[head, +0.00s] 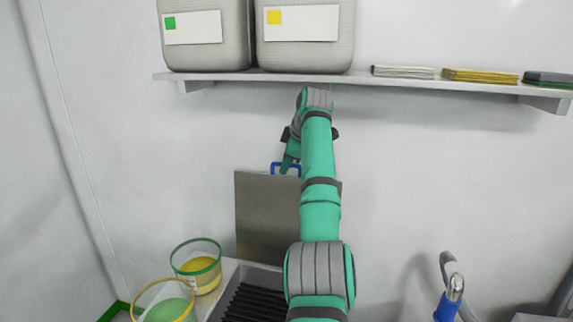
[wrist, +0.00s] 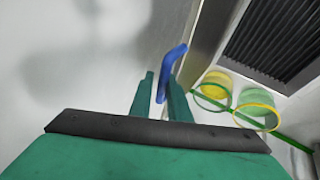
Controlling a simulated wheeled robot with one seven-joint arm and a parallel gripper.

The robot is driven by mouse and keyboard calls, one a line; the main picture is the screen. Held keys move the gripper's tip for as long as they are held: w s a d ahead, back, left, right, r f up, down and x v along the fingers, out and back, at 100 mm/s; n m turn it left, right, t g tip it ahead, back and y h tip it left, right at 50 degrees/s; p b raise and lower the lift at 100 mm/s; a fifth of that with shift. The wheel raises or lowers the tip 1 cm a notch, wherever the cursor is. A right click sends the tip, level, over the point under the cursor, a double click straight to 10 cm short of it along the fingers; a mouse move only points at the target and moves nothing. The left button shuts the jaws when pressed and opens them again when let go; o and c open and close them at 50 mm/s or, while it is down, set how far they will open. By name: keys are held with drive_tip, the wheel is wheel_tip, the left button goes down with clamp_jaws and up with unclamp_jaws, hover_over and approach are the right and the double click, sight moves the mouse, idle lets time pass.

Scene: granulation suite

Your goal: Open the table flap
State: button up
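The table flap (head: 262,215) is a flat grey metal panel. It stands upright near the wall, behind a dark ribbed surface, and my arm covers its right part. A blue handle (head: 286,164) sits at its top edge; the handle also shows in the wrist view (wrist: 172,66). My gripper (head: 287,160) is at this handle. In the wrist view my gripper (wrist: 160,84) has its two fingers apart, with the blue handle between them, closer to the right finger. A pale gap shows between the handle and the left finger, so the gripper looks open.
The dark ribbed grate (head: 252,304) lies in front of the flap. A green-rimmed tub (head: 197,266) and a yellow-rimmed tub (head: 166,302) stand at its left. A shelf (head: 420,85) with two large containers runs above my arm. A blue-and-grey hooked fitting (head: 449,297) stands at right.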

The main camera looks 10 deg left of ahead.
drive_tip(key=shift+s+f, duration=0.1)
drive_tip(key=shift+f, duration=0.55)
drive_tip(key=shift+v, duration=0.8)
drive_tip(key=s+d, duration=0.7)
drive_tip(key=s, duration=0.2)
drive_tip(key=shift+d+r, duration=0.35)
drive_tip(key=shift+r, duration=0.15)
drive_tip(key=shift+w, duration=0.15)
